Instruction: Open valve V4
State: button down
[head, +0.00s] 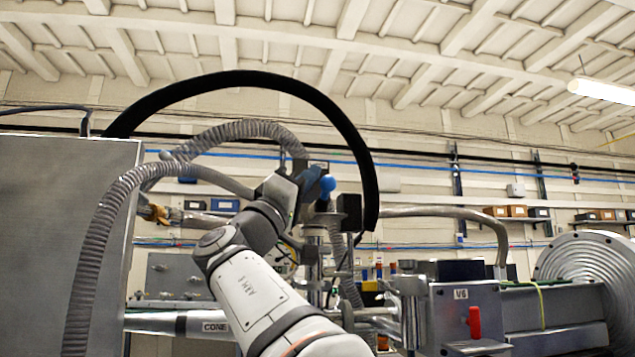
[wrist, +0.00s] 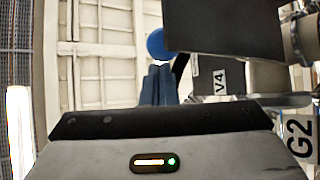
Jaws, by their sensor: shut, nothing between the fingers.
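A blue ball knob (head: 328,184) stands atop upright metal fittings near the middle of the head view. In the wrist view the blue knob (wrist: 156,43) sits just beyond my fingertips, partly behind a dark block. A plate labelled V4 (wrist: 220,83) is right of my fingers in the wrist view. My gripper (head: 311,178) is beside the knob on its left in the head view. Its blue-grey fingers (wrist: 158,70) are shut together with nothing between them. I cannot tell whether they touch the knob. The knob's stem is mostly hidden.
A dark block (wrist: 225,28) is close right of the fingers. A V6 box (head: 462,308) with a red handle (head: 474,322) stands at right. A large grey cabinet (head: 60,240) is at left. A black hose (head: 240,78) arches overhead.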

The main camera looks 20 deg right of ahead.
jog(key=a+f, duration=0.5)
jog(key=a, duration=0.3)
jog(key=shift+w, duration=0.35)
